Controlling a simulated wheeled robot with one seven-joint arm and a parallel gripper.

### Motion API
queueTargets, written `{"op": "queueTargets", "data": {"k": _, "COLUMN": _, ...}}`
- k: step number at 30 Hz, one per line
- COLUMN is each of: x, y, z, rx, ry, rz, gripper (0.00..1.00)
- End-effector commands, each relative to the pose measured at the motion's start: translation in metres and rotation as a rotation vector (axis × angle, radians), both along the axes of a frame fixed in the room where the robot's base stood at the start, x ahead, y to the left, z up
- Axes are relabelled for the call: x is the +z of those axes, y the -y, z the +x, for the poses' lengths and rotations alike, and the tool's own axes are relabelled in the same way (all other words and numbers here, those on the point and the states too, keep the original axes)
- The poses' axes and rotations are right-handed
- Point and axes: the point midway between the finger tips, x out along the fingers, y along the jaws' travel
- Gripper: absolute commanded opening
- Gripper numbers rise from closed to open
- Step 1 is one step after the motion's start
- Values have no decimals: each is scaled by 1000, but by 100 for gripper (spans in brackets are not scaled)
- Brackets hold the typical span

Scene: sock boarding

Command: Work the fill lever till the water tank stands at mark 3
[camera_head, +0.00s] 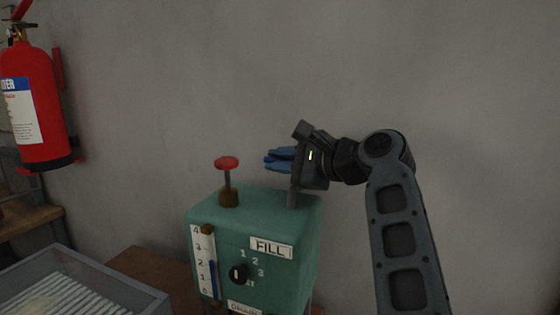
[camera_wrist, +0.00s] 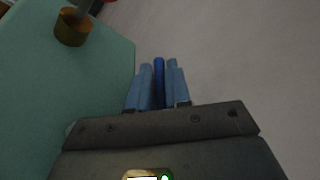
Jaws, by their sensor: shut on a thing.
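The green tank box (camera_head: 240,225) has a FILL label (camera_head: 271,247) on its front. Its gauge (camera_head: 202,270) is numbered 0 to 4, and the blue column (camera_head: 213,280) stands at about mark 2. A black dial (camera_head: 238,273) sits beside numbers 1 to 3. My gripper (camera_head: 270,158) is above the box's back right, its blue fingers pointing left.
A red knob (camera_head: 227,163) on a stem rises from the box top, left of my gripper. A red fire extinguisher (camera_head: 28,100) hangs at the far left. A grey tray (camera_head: 95,265) lies at the lower left. Bare wall is behind.

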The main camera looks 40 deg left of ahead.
Motion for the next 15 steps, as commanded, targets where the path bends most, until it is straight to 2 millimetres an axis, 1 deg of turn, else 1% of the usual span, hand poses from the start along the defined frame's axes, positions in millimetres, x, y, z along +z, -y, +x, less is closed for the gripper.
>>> {"op": "queueTargets", "data": {"k": 5, "x": 0, "y": 0, "z": 0, "rx": 14, "ry": -1, "rz": -2, "gripper": 0}}
{"op": "queueTargets", "data": {"k": 15, "x": -1, "y": 5, "z": -8, "rx": 241, "ry": -4, "rz": -4, "gripper": 0}}
